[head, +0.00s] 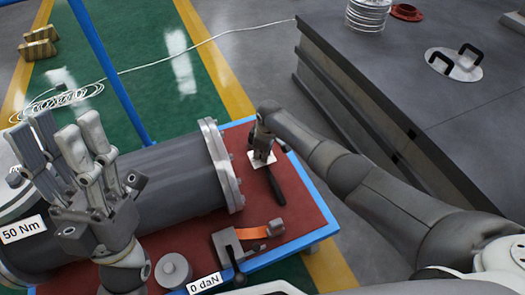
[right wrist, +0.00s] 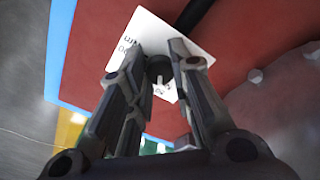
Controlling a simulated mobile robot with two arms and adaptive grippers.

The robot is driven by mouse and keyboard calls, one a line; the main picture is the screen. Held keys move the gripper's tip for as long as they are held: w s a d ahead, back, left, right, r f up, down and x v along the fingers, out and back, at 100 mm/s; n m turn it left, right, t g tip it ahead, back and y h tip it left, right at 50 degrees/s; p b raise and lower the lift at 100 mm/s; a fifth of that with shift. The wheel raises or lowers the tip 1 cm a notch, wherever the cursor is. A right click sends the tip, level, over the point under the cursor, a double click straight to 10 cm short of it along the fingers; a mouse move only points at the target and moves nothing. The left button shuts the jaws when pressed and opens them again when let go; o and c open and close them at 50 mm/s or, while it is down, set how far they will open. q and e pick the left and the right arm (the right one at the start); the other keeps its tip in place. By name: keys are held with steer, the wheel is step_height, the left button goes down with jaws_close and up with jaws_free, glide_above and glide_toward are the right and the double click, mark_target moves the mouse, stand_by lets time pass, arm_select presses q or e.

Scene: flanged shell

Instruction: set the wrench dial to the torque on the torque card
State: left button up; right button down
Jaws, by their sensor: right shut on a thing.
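The torque card (head: 22,229), a white label reading "50 Nm", is at the left edge of the head view. The wrench (head: 277,188) has a black handle and lies on the red table top to the right of the flanged shell. Its white dial plate (head: 255,160) also shows in the right wrist view (right wrist: 148,32) with small printed marks, partly hidden and unreadable. My right gripper (head: 262,148) points down over the plate and is shut on the dark dial knob (right wrist: 158,68). My left gripper (head: 72,130) is raised, open and empty over the shell's left part.
The grey flanged shell (head: 180,180) fills the table's left. A clamp with an orange strap (head: 252,232) and a "0 daN" label (head: 204,284) are at the front. The blue-edged red table (head: 305,215) has bare room at the right. A grey bench (head: 420,60) stands behind.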

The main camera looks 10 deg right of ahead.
stand_by(0.4)
steer(key=c, duration=1.3)
jaws_free()
steer(key=shift+o, duration=0.2)
steer(key=shift+r, duration=0.1)
step_height(320, 180, up, 12)
steer(key=s, duration=0.1)
steer(key=shift+s+d, duration=0.3)
steer(key=shift+s, duration=0.1)
steer(key=shift+f, duration=0.2)
